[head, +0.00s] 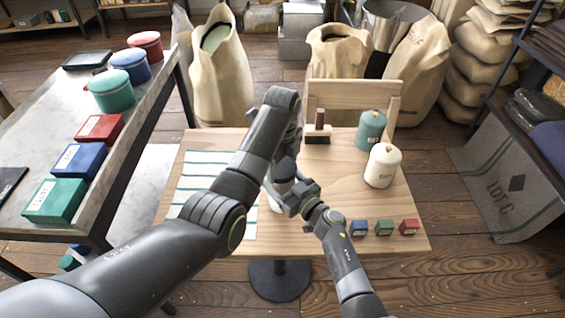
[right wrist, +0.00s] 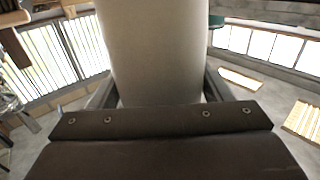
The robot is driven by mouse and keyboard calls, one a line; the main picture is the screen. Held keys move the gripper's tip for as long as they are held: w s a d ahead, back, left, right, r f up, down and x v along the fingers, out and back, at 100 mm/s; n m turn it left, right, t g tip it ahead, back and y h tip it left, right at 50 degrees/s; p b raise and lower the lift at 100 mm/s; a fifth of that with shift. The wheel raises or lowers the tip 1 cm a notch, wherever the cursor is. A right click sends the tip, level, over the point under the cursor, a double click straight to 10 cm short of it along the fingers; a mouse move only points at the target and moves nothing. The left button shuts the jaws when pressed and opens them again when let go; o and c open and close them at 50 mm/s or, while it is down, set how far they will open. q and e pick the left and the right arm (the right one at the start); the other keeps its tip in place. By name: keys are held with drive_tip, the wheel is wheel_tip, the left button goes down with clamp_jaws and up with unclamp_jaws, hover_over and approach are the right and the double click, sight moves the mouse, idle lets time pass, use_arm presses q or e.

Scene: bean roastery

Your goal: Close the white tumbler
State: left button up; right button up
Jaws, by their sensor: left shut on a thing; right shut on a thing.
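The white tumbler (head: 279,194) is near the middle of the wooden table, mostly hidden behind my arms in the head view. In the right wrist view its pale, smooth body (right wrist: 152,50) stands between the fingers and fills the upper middle. My right gripper (head: 292,192) is shut around the tumbler's side. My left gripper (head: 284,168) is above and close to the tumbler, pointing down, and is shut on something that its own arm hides. Whether that thing touches the tumbler's top cannot be told.
A cream canister (head: 382,168) and a teal canister (head: 370,130) stand right of my grippers. Small blue (head: 358,228), green (head: 384,228) and red (head: 408,227) boxes line the front right. A striped cloth (head: 205,180) lies left.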

use_arm(q)
drive_tip(key=m, duration=0.4)
drive_tip(key=shift+a+m, duration=0.1)
drive_tip(key=shift+m, duration=0.3)
drive_tip(key=m, duration=0.5)
drive_tip(key=shift+a, duration=0.1)
use_arm(e)
drive_tip(key=shift+f, duration=0.1)
use_arm(q)
drive_tip(key=o, duration=0.9)
drive_tip(key=shift+o, duration=0.2)
drive_tip(key=shift+s+r, duration=0.1)
drive_tip(key=shift+r, duration=2.15)
drive_tip(key=shift+c, duration=0.3)
